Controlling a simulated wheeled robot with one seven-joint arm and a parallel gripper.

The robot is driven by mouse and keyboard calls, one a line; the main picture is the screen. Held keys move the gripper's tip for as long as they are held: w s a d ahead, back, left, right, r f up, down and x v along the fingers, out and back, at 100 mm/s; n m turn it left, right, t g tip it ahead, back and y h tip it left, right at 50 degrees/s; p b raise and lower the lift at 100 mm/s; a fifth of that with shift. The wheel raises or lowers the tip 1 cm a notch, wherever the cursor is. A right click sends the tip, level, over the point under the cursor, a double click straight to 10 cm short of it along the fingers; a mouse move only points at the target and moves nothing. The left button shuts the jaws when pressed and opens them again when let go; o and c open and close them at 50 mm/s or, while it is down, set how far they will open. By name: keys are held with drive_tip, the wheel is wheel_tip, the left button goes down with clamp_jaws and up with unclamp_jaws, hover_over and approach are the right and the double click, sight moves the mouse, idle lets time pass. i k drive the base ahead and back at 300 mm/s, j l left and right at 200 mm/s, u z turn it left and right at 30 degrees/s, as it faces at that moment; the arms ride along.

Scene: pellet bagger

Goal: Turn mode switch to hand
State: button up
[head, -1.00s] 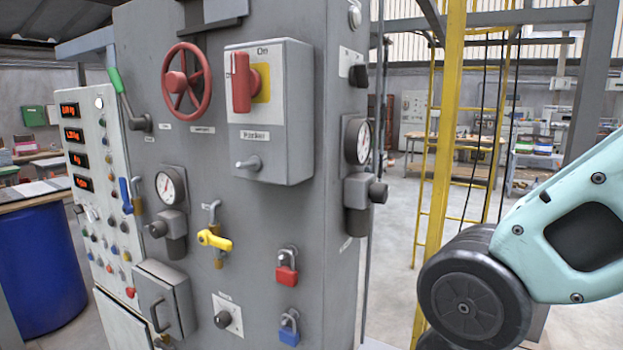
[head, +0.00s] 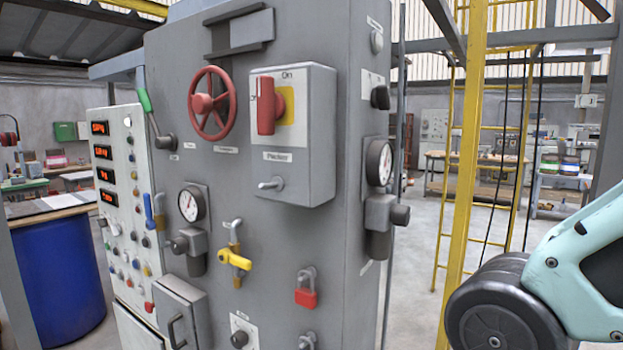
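I cannot read a label that marks the mode switch. A black rotary knob (head: 239,339) on a pale plate is low on the front of the grey cabinet (head: 250,225), cut close by the bottom edge. Another black knob (head: 380,97) on a pale plate is on the cabinet's right side face. A panel of small knobs and buttons (head: 127,225) stands at the left, its labels too small to read. My gripper is out of view. Only a pale teal and black part of my arm shows at the lower right, apart from the cabinet.
A gauge (head: 379,162) juts from the side. A yellow post (head: 464,180) stands right; a blue drum (head: 60,275) stands left.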

sight(103, 223)
drive_tip(key=j+u, duration=0.15)
drive_tip(key=u, duration=1.55)
drive_tip(key=i+u, duration=0.45)
drive_tip(key=i, duration=4.8)
